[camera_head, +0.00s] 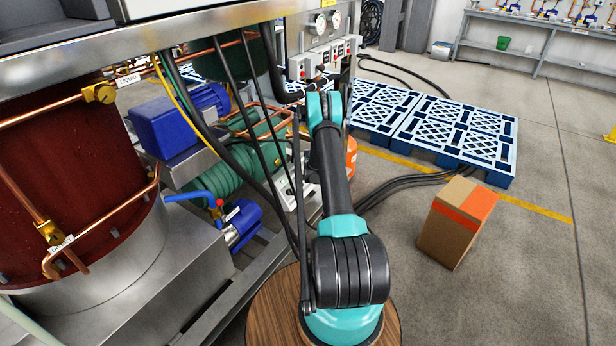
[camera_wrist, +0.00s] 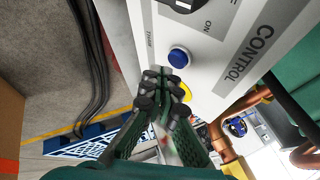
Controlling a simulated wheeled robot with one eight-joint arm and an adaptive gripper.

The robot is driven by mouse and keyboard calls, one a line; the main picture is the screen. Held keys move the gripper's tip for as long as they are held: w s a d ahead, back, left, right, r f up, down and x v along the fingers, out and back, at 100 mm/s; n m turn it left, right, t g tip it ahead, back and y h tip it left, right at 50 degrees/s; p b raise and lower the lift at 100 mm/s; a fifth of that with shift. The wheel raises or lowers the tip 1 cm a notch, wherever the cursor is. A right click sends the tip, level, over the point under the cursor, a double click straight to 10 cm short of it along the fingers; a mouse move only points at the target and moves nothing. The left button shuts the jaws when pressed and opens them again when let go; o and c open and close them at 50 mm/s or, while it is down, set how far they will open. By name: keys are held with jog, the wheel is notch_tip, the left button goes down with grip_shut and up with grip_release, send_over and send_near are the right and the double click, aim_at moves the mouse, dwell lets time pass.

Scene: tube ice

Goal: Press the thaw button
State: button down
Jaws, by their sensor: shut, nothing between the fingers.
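The white control panel (camera_wrist: 218,78) fills the upper right of the wrist view and is marked CONTROL. A round blue button (camera_wrist: 179,57) sits on it, with small print that seems to read THAW beside it on the left. My gripper (camera_wrist: 164,82) is shut and empty, with its dark fingertips close to the blue button in the picture. I cannot tell whether they touch the panel. A yellow-rimmed part (camera_wrist: 187,92) is partly hidden behind the fingers. In the head view the panel (camera_head: 323,62) stands beyond my arm, and the gripper is hard to make out.
A black knob (camera_wrist: 184,4) marked ON is at the top of the wrist view. Copper pipes (camera_wrist: 222,142) run near the panel. In the head view, blue pallets (camera_head: 455,130) and a cardboard box (camera_head: 447,237) stand right of my arm. Machinery with hoses fills the left.

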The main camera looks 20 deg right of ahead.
dwell(0.3)
jog(key=shift+s+d+r, duration=0.65)
jog(key=shift+s+r, duration=0.05)
jog(key=shift+s, duration=0.15)
jog(key=shift+s+d+r, duration=0.65)
jog(key=shift+s, duration=0.2)
jog(key=shift+r, duration=0.1)
jog(key=s+a+r+n, duration=0.2)
jog(key=s+a+r, duration=0.35)
jog(key=r, duration=0.35)
jog(key=s+a+r+n+y, duration=0.1)
jog(key=s+a+r+n, duration=0.2)
jog(key=s+a+r, duration=0.5)
jog(key=s+a+r+n, duration=0.2)
jog(key=s+r, duration=0.2)
jog(key=r, duration=0.7)
jog(key=s+a+r+n+g, duration=0.1)
jog(key=s+a+n, duration=0.2)
jog(key=s, duration=1.3)
jog(key=s+a+r+n+g+y, duration=0.1)
jog(key=s+a+n, duration=0.3)
jog(key=s, duration=1.2)
jog(key=a+r, duration=0.1)
jog(key=a, duration=0.2)
jog(key=shift+s, duration=0.35)
